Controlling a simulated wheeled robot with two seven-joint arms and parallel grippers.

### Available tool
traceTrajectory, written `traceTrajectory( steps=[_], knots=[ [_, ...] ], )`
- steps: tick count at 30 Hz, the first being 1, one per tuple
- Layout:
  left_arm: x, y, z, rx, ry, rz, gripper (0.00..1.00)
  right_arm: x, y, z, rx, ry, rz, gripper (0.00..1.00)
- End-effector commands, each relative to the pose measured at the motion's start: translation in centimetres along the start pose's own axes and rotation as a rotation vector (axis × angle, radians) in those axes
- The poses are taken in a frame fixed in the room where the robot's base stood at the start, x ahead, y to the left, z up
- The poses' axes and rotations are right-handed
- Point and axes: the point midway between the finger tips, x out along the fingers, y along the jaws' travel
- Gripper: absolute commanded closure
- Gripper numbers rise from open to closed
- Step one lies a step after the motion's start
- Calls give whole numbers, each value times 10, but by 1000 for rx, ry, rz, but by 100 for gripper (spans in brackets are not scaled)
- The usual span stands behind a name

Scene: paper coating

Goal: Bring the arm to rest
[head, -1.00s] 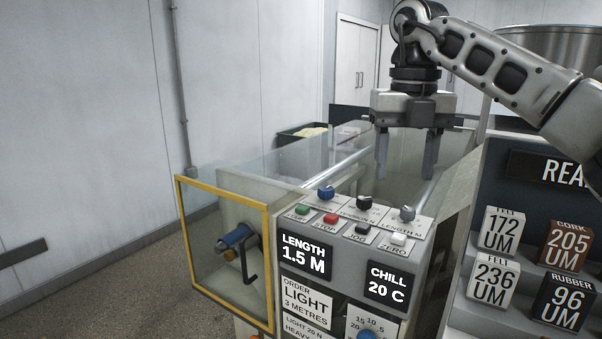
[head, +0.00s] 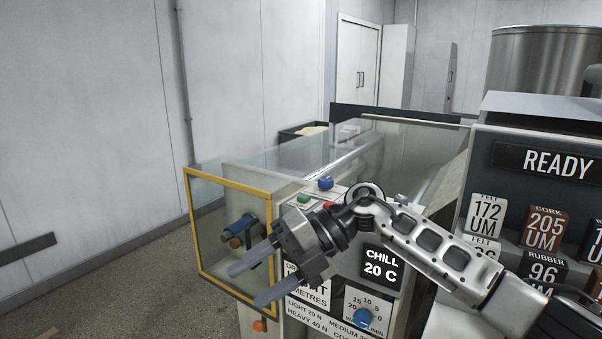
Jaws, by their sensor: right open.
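My right gripper (head: 254,283) is open and empty. It hangs in front of the machine's control panel, its two fingers pointing to the lower left, apart from each other. Its arm comes in from the lower right and hides the length display and part of the order card. The coating machine (head: 432,180) stands behind it, with a chill display (head: 381,263) reading 20 C. The yellow-framed guard (head: 228,181) is at the machine's left, partly behind the fingers. My left gripper is not in view.
A grey unit with a READY sign (head: 556,163) stands at the right, with blocks such as the cork block (head: 545,229) and the felt block (head: 486,219). A steel drum (head: 545,60) is behind it.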

Motion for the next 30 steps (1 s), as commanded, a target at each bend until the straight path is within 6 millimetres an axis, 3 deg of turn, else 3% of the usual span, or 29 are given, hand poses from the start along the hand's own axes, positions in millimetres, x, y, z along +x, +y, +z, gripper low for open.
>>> traceTrajectory(
  steps=[1, 4, 8, 11, 14, 17, 21, 24, 27, 30],
  knots=[
    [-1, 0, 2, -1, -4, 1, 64, 21, 3, -8, 32, -8, 161, 44],
    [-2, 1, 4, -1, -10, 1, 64, 38, 14, -14, 118, -80, 465, 44],
    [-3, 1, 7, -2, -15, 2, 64, 34, 11, -14, 305, -231, 816, 44],
    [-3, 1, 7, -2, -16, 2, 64, 19, -14, -11, 501, -380, 1036, 44],
    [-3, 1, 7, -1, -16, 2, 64, 3, -59, -14, 732, -551, 1205, 44],
    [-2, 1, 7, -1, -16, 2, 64, -8, -120, -28, 997, -731, 1316, 44],
    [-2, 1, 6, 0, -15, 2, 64, -10, -214, -75, 1394, -975, 1367, 44],
    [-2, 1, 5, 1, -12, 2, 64, -3, -268, -120, 1649, -1109, 1338, 44],
    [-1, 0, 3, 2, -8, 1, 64, 6, -306, -164, 1853, -1203, 1284, 44],
    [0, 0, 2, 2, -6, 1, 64, 14, -327, -198, 1994, -1258, 1231, 44]
  ],
)
